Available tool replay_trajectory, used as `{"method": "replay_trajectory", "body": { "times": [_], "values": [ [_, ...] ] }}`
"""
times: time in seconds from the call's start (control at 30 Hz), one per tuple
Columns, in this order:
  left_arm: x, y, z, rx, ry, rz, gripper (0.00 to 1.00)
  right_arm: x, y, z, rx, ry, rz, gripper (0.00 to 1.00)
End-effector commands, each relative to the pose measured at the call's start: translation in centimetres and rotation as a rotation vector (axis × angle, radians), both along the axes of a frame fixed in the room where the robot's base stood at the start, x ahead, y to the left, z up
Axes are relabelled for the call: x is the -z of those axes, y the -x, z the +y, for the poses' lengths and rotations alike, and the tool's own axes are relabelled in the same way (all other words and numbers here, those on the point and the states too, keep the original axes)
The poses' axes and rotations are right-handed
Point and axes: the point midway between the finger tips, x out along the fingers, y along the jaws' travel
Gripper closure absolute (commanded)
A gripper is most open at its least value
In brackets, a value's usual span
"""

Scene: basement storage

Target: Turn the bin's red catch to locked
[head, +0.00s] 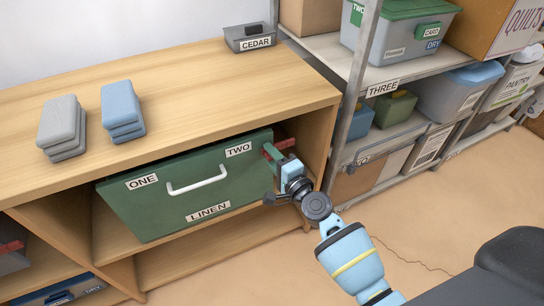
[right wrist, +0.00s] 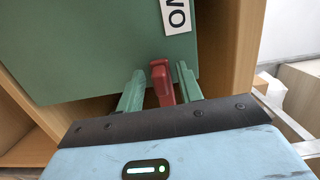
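The green bin (head: 195,185) sits in the upper bay of the wooden shelf unit, with a white handle and labels ONE, TWO and LINEN. Its red catch (head: 286,143) is at the right end of its front, near label TWO, partly hidden by my gripper. My right gripper (head: 275,158) is at the catch. In the right wrist view, the red catch (right wrist: 162,84) stands between the two green fingers of my right gripper (right wrist: 159,88). A gap shows on the left; the right finger is close, and I cannot tell if it touches. My left gripper is not in view.
The shelf's right side panel (head: 318,140) is close beside my right gripper. A metal rack (head: 365,75) with boxes stands at right. Open floor (head: 440,215) lies in front.

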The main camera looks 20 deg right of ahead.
Motion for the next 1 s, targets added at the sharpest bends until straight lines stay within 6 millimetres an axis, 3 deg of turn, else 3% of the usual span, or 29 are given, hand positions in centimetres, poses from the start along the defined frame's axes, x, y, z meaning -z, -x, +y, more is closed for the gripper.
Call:
{"method": "replay_trajectory", "body": {
  "times": [0.17,0.6,1.0],
  "values": [
    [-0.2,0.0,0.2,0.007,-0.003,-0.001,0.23,0.0,1.3,-0.3,0.000,0.000,0.001,0.64],
    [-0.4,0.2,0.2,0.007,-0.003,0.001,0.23,0.0,7.0,-1.7,0.001,0.001,0.001,0.64],
    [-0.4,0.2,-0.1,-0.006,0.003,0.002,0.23,0.0,7.6,-1.8,0.001,0.001,0.000,0.64]
  ]
}}
